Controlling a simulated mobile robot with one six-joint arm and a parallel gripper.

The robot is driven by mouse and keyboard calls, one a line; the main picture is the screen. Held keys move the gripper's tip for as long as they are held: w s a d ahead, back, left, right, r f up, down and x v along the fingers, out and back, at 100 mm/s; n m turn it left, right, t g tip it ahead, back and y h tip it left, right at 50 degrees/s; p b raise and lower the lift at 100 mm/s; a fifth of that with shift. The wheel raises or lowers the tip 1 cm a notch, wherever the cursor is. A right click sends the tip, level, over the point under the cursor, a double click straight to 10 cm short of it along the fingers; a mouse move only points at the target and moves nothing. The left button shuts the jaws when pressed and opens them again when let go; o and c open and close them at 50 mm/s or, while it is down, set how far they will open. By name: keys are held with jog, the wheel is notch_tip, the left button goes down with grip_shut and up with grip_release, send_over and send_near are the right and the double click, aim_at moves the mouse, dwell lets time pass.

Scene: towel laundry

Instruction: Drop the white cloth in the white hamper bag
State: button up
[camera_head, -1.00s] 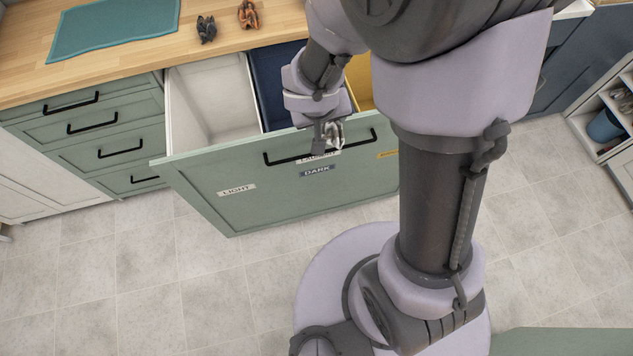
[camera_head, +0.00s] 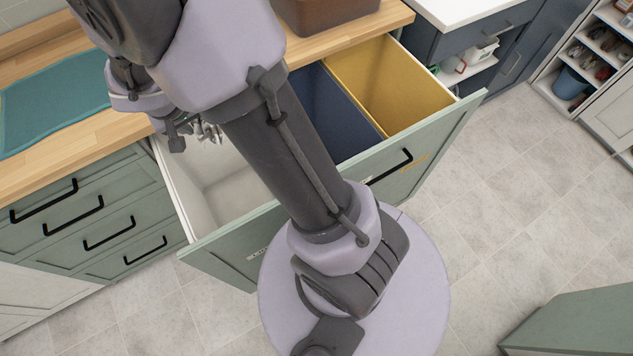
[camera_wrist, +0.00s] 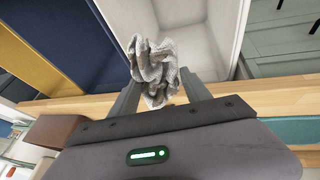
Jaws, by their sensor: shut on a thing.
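My gripper (camera_head: 190,133) is shut on a crumpled white-grey cloth (camera_wrist: 156,68), which hangs between the two fingers in the wrist view. In the head view only a small part of the cloth (camera_head: 210,132) shows beside the gripper. The white hamper bag (camera_head: 232,182) is the left compartment of the pulled-out drawer. The gripper is near its back left edge, by the counter. In the wrist view the white bag (camera_wrist: 215,20) lies just beyond the cloth. My arm hides part of the bag in the head view.
The drawer also holds a dark blue bag (camera_head: 325,115) and a yellow bag (camera_head: 385,80). Its green front (camera_head: 440,135) stands out over the floor. A teal mat (camera_head: 50,110) lies on the wooden counter (camera_head: 125,127). A brown box (camera_head: 325,12) stands at the back.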

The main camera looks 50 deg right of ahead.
jog(key=f, duration=0.1)
jog(key=f+b, duration=0.1)
jog(key=f, duration=0.1)
jog(key=f+b, duration=0.1)
jog(key=shift+s+d+f, duration=0.15)
jog(key=shift+s+f, duration=0.05)
jog(key=shift+s, duration=0.15)
jog(key=shift+f+b, duration=0.5)
jog(key=shift+f, duration=0.05)
jog(key=o, duration=1.4)
jog(key=p+v, duration=0.6)
jog(key=v, duration=1.1)
jog(key=shift+r, duration=0.2)
